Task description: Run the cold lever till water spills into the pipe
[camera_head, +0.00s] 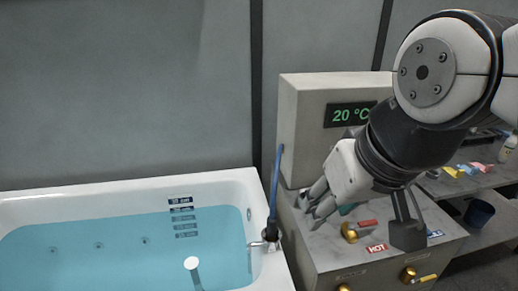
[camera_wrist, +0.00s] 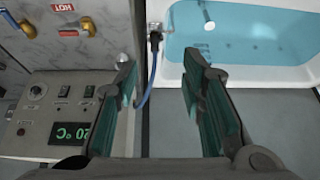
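The bathtub (camera_head: 130,190) holds blue water. A white-topped upright pipe (camera_head: 191,263) stands in it; its top also shows in the wrist view (camera_wrist: 209,25). In the head view the cold lever is hidden behind my wrist, near a blue label (camera_head: 434,234). In the wrist view a brass valve (camera_wrist: 27,29), likely the cold one, shows at the upper left edge. The hot lever (camera_head: 367,223) has a red handle on a brass valve, beside a red HOT label (camera_head: 377,248). My gripper (camera_head: 317,203) is open and empty above the counter's tub side, apart from the levers.
A beige box (camera_head: 305,105) with a green 20 °C display (camera_head: 350,114) stands behind the counter. A blue hose (camera_head: 274,180) runs down to the tub's rim near a metal spout (camera_head: 260,244). Brass valves (camera_head: 408,273) sit on the counter front. Shelves (camera_head: 490,185) stand at right.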

